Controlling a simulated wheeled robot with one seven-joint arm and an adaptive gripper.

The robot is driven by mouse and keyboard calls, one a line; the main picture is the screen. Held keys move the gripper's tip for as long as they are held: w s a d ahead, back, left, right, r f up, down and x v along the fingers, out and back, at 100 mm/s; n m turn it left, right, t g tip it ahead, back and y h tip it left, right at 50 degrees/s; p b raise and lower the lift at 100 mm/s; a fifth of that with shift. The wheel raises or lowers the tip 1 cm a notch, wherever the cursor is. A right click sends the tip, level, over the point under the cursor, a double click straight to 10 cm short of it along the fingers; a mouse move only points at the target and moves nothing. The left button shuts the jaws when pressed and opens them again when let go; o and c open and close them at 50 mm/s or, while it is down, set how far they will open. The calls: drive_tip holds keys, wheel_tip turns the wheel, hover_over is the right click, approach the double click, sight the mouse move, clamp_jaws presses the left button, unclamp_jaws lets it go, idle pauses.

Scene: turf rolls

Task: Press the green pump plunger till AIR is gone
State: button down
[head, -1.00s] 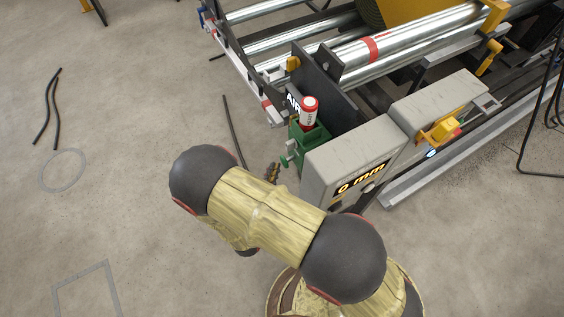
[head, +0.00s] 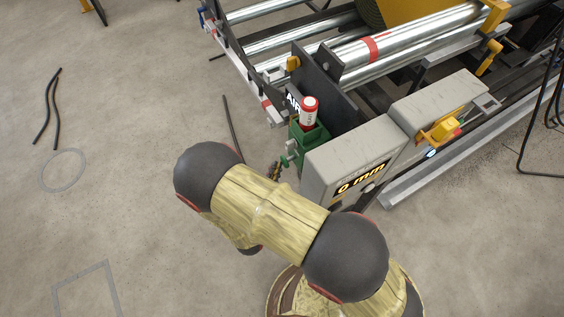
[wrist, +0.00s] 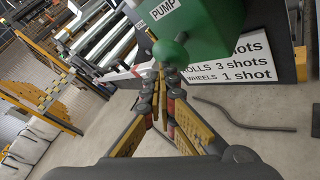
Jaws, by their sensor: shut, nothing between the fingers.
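The green pump (head: 308,143) is fixed to the near corner of the machine, with a red-and-white cartridge (head: 309,112) upright on it. The AIR lettering (head: 293,101) shows behind the cartridge, partly covered. The green plunger (head: 287,160) sticks out of the pump's left side. In the wrist view its round knob (wrist: 170,53) lies just beyond my fingertips, in front of the green pump body marked PUMP (wrist: 212,28). My gripper (wrist: 160,75) is shut and empty, its tips at the knob; I cannot tell whether they touch. The gripper (head: 275,171) also shows small in the head view.
A grey box (head: 350,155) reading 0 mm stands right of the pump. A yellow switch (head: 440,131) is farther right. A white sign (wrist: 235,62) about shots hangs below the pump. A dark hose (head: 233,130) lies on the floor. Open floor extends left.

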drive_tip(key=shift+w+d, duration=0.25)
drive_tip(key=shift+d, duration=0.25)
drive_tip(key=shift+w+d, duration=0.25)
drive_tip(key=shift+d, duration=0.2)
idle(1.0)
idle(0.3)
drive_tip(key=shift+s+a, duration=0.45)
drive_tip(key=shift+a, duration=0.3)
drive_tip(key=shift+s+a, duration=0.4)
drive_tip(key=shift+a, duration=0.3)
drive_tip(key=shift+s+a+b, duration=0.15)
drive_tip(key=shift+s+a, duration=0.3)
drive_tip(key=shift+a, duration=0.3)
drive_tip(key=shift+s+a+b, duration=0.15)
drive_tip(key=shift+s+a, duration=0.3)
drive_tip(key=shift+a, duration=0.25)
drive_tip(key=shift+s+a+b, duration=0.15)
drive_tip(key=shift+s+a, duration=0.3)
drive_tip(key=shift+a, duration=0.3)
